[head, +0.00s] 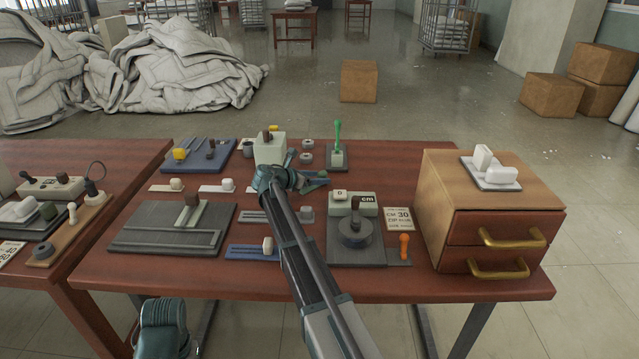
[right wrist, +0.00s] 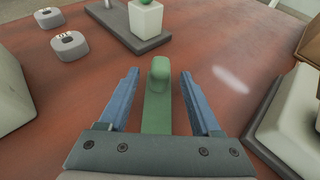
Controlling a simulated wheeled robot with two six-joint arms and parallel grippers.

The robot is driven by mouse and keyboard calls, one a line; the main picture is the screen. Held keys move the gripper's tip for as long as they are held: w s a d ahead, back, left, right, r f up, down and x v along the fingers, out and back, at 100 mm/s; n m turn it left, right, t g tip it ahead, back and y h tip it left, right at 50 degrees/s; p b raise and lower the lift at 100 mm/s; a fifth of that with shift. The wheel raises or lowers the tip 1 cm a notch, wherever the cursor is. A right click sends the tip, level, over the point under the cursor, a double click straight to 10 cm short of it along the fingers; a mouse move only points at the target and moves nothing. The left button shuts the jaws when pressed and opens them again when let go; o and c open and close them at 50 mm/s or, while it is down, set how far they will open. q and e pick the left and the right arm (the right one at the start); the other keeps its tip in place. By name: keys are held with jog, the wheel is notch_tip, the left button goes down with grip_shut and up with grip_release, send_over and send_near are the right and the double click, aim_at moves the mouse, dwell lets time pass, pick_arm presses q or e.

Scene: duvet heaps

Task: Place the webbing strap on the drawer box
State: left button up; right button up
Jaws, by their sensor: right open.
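A green strip with a rounded end, likely the webbing strap (right wrist: 158,98), lies on the table between the fingers of my right gripper (right wrist: 160,75). The gripper is open, with a gap on both sides of the strip. In the head view my right gripper (head: 304,180) is low over the middle of the table, and a bit of green shows by its fingers. The wooden drawer box (head: 436,190) stands at the table's right end, with two brass-handled drawers. A teal part of my left arm (head: 164,326) shows at the bottom left; its fingers cannot be made out.
A white block piece (head: 489,171) sits on the drawer box's top, leaving bare wood around it. A tape-roll stand (head: 356,236), a white block (head: 270,148), two grey discs (head: 307,158) and a green-handled stand (head: 338,150) surround my right gripper.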

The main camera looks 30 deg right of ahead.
aim_at(319, 173)
jog(key=shift+w+d+f, duration=0.15)
jog(key=shift+d+f, duration=0.15)
jog(key=shift+d, duration=0.2)
grip_shut()
jog(key=shift+r, duration=0.1)
notch_tip(319, 173, up, 10)
jog(key=p, duration=1)
